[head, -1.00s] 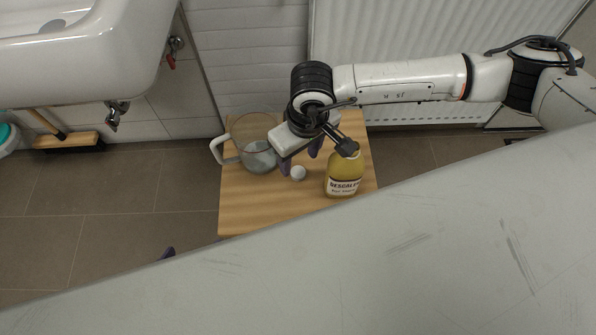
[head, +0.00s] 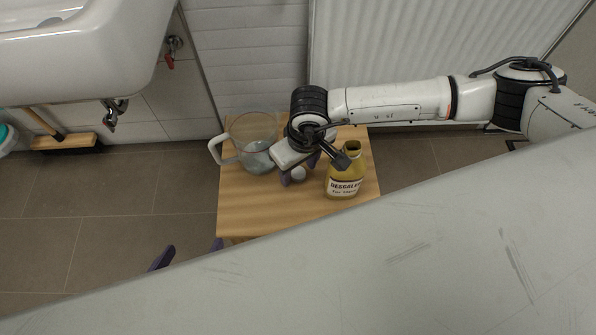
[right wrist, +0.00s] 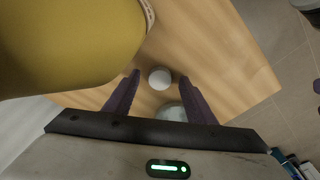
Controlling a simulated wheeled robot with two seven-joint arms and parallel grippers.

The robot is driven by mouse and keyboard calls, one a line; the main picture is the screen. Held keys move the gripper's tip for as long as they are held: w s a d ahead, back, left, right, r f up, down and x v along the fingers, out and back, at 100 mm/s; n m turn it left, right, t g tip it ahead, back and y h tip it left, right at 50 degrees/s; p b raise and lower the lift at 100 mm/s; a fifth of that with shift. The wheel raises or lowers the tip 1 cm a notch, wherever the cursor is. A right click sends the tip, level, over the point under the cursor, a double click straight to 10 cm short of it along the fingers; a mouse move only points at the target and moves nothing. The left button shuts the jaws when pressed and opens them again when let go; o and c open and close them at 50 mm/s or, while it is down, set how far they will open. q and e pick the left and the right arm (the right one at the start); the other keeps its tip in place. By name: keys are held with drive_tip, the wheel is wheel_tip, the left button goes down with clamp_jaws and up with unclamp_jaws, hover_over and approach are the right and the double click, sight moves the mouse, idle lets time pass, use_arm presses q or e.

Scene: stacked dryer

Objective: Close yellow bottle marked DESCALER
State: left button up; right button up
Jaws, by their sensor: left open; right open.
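The yellow bottle (head: 343,185) marked DESCALER stands upright on a small wooden table, its dark mouth uncovered. It fills the upper left of the right wrist view (right wrist: 65,45). A small white round cap (head: 298,174) lies on the table left of the bottle. My right gripper (head: 299,170) is open and low over the table. In the right wrist view its purple fingertips (right wrist: 160,77) stand on either side of the cap (right wrist: 160,78), with gaps; contact does not show. My left gripper (head: 193,246) is open at the lower left; only its purple fingertips show.
A clear jug with a white handle (head: 255,160) stands left of my right gripper on the wooden table (head: 265,215). A pale round thing (right wrist: 171,112), partly hidden, shows between my right fingers. A sink (head: 80,60) is at upper left, a radiator (head: 400,40) behind.

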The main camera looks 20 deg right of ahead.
sight(299, 173)
drive_tip(key=shift+c, duration=0.4)
drive_tip(key=c, duration=1.1)
wheel_tip(299, 173, up, 10)
drive_tip(key=shift+r+p, duration=0.1)
drive_tip(key=shift+p, duration=0.95)
